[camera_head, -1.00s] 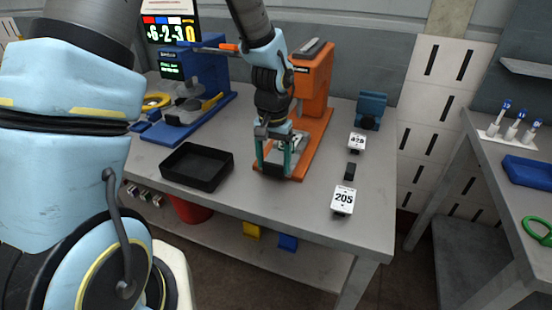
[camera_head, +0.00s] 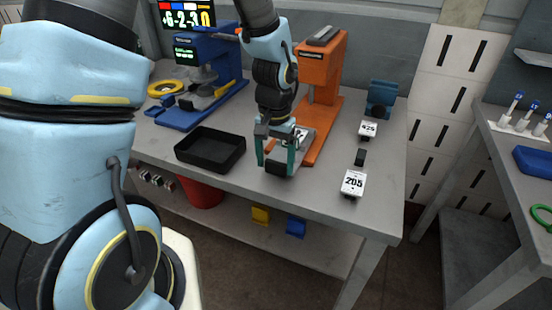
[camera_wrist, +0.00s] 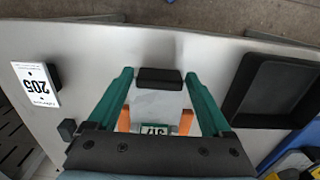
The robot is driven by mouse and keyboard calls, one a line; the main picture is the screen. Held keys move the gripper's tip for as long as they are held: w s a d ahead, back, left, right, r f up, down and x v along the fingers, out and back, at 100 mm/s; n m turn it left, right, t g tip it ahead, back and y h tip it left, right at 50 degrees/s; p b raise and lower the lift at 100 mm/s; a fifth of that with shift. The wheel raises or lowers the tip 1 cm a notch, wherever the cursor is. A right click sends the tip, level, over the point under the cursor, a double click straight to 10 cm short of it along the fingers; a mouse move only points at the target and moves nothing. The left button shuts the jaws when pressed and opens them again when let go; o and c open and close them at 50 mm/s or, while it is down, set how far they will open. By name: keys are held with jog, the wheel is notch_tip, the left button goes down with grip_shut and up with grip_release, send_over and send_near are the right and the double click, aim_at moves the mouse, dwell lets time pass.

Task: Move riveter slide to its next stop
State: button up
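The orange riveter (camera_head: 320,75) stands at the back middle of the table. Its pale slide plate, with a label reading 317 (camera_wrist: 155,129), sticks out past the front of the orange base (camera_wrist: 187,120). A black handle block (camera_wrist: 160,78) is at the slide's outer end; it also shows low between the fingers in the head view (camera_head: 279,168). My gripper (camera_head: 277,160) points down over the slide. Its teal fingers (camera_wrist: 160,75) are on either side of the handle, with almost no gap seen. The gripper's palm hides part of the slide in the wrist view.
A black tray (camera_head: 210,150) is left of my gripper. A blue machine (camera_head: 205,75) stands behind it. At right are a white card reading 205 (camera_head: 354,183), a small black block (camera_head: 360,157), a 425 card (camera_head: 368,130) and a blue block (camera_head: 381,98).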

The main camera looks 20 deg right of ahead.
jog(key=shift+o, duration=1)
jog(key=shift+w, duration=0.1)
jog(key=shift+d+r, duration=0.1)
notch_tip(320, 180, up, 11)
jog(key=b, duration=0.1)
jog(key=shift+f+b, duration=0.2)
jog(key=shift+b, duration=0.1)
